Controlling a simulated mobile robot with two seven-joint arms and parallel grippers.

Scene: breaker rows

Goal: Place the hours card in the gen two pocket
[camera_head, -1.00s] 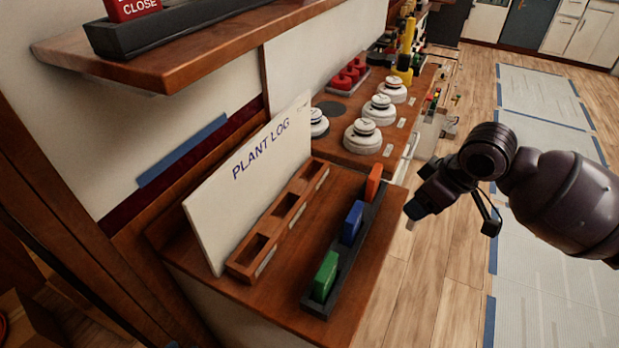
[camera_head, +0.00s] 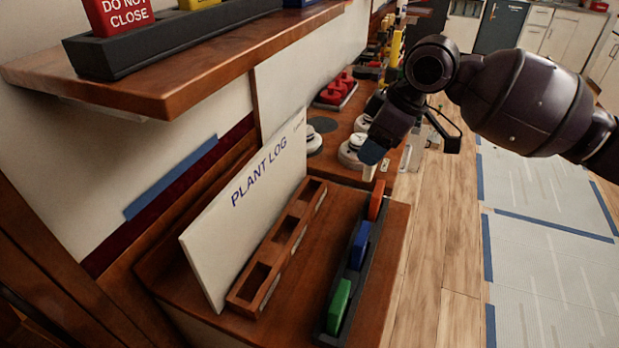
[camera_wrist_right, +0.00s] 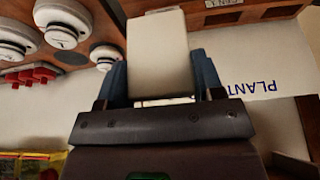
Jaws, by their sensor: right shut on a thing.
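In the head view, my right gripper (camera_head: 374,158) hangs above the far right part of the wooden desk. It is shut on a pale card, the likely hours card (camera_wrist_right: 158,50), which shows plainly between the blue fingers in the wrist view. Only a small pale end of it (camera_head: 369,173) shows in the head view. Its face shows no readable text. The wooden pocket rack (camera_head: 283,262) with three openings stands before the PLANT LOG board (camera_head: 235,230), left of the gripper. I cannot read which pocket is gen two. My left gripper is not in view.
A black tray (camera_head: 329,340) with green (camera_head: 339,307), blue (camera_head: 360,246) and orange (camera_head: 376,200) pieces lies along the desk's right side. A shelf (camera_head: 150,92) overhangs at upper left. White round knobs (camera_head: 352,152) stand behind. The desk top between rack and tray is clear.

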